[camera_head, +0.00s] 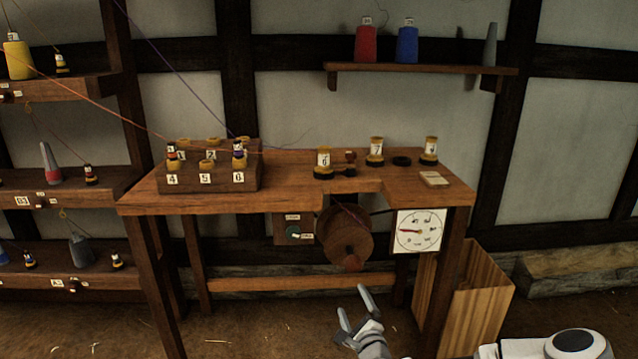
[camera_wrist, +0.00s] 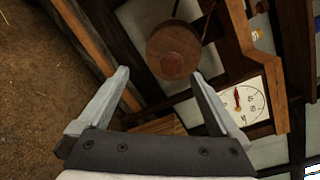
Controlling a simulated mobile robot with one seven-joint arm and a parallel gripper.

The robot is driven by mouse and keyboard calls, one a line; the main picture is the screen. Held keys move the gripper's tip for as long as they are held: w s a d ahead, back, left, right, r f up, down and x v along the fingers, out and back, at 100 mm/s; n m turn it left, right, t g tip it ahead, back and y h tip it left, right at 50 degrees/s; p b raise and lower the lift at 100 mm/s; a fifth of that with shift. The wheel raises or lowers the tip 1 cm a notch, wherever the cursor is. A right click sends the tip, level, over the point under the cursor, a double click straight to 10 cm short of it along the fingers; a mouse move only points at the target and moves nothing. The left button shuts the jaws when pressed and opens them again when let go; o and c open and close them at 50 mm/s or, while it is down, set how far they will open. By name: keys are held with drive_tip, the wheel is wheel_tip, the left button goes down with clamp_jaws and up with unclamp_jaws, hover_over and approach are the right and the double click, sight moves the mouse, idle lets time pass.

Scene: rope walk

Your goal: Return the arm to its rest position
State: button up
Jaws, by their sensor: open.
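My gripper (camera_head: 356,314) is low in front of the wooden table, below the level of its top (camera_head: 300,195). Its two grey fingers are spread with nothing between them. In the wrist view my gripper (camera_wrist: 160,88) is also open and empty. Past its fingertips hangs the round wooden reel (camera_wrist: 174,48), which sits under the table top in the head view (camera_head: 345,235). My gripper appears apart from the reel and the table. My pale arm reaches in from the lower right of the head view.
A numbered spool block (camera_head: 212,170) and several loose spools stand on the table. A dial (camera_head: 419,231) hangs at its front right. A wooden bin (camera_head: 480,300) stands beside the right leg. Threads run to the left shelves (camera_head: 75,185). A wall shelf (camera_head: 420,69) holds red and blue cones.

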drive_tip(key=s+a+r+n+g+y, duration=0.3)
drive_tip(key=s+n+g, duration=0.4)
drive_tip(key=n, duration=0.8)
drive_tip(key=s+d+r+n+g+h, duration=0.1)
drive_tip(key=s+d+r+n+h, duration=0.1)
drive_tip(key=s+r, duration=0.35)
drive_tip(key=s+d+r+n+g+h+p, duration=0.1)
drive_tip(key=s+d+r+n+h, duration=0.15)
drive_tip(key=r, duration=0.55)
drive_tip(key=s+d+r+n+g+h, duration=0.1)
drive_tip(key=s+d+r+n+h, duration=0.2)
drive_tip(key=r, duration=0.4)
drive_tip(key=s+r, duration=0.6)
drive_tip(key=s, duration=0.4)
drive_tip(key=s+a+f+g+y+b, duration=0.1)
drive_tip(key=s+f+y, duration=0.1)
drive_tip(key=s, duration=0.7)
wheel_tip(320, 180, up, 27)
drive_tip(key=p, duration=2.6)
drive_tip(key=shift+s+a+f+n+g, duration=0.15)
drive_tip(key=shift+s+n+g, duration=0.1)
drive_tip(key=shift+n+g, duration=0.1)
drive_tip(key=shift+h, duration=0.25)
drive_tip(key=shift+c, duration=0.2)
